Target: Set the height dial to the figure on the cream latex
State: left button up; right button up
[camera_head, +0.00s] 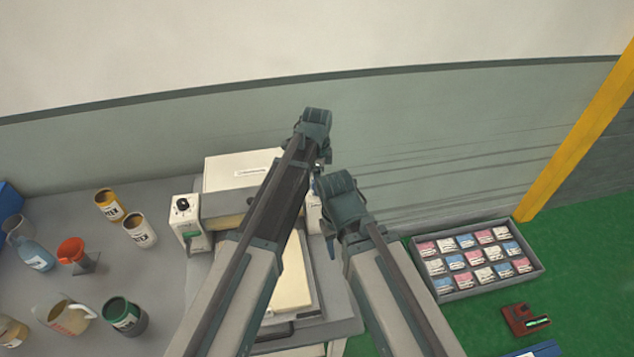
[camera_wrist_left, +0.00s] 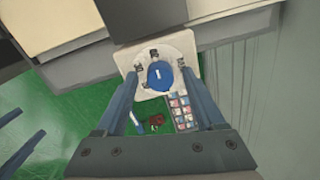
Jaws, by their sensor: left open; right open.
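A round blue dial (camera_wrist_left: 160,76) with a white pointer line sits on a pale plate (camera_wrist_left: 188,50) with several small dark labels, too small to read, in the left wrist view. My left gripper (camera_wrist_left: 158,84) is open, its fingers to either side of the dial in that view; contact is not clear. In the head view the arms hide the dial. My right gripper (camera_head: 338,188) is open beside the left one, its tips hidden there. A cream tin (camera_head: 140,230) with a partly legible "TEX" label stands on the table; I cannot read a figure.
The machine (camera_head: 228,206) has a left panel (camera_head: 190,224) with a black knob. A yellow tin (camera_head: 108,205), a blue bottle (camera_head: 36,256), a jug (camera_head: 68,315) and a green tin (camera_head: 123,316) stand on the left. A card tray (camera_head: 447,288) lies right, over green floor.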

pick_arm(q)
grip_shut()
jog(key=shift+n, duration=0.3)
jog(key=n, duration=1.1)
jog(key=shift+d, duration=0.1)
dwell(0.7)
grip_release()
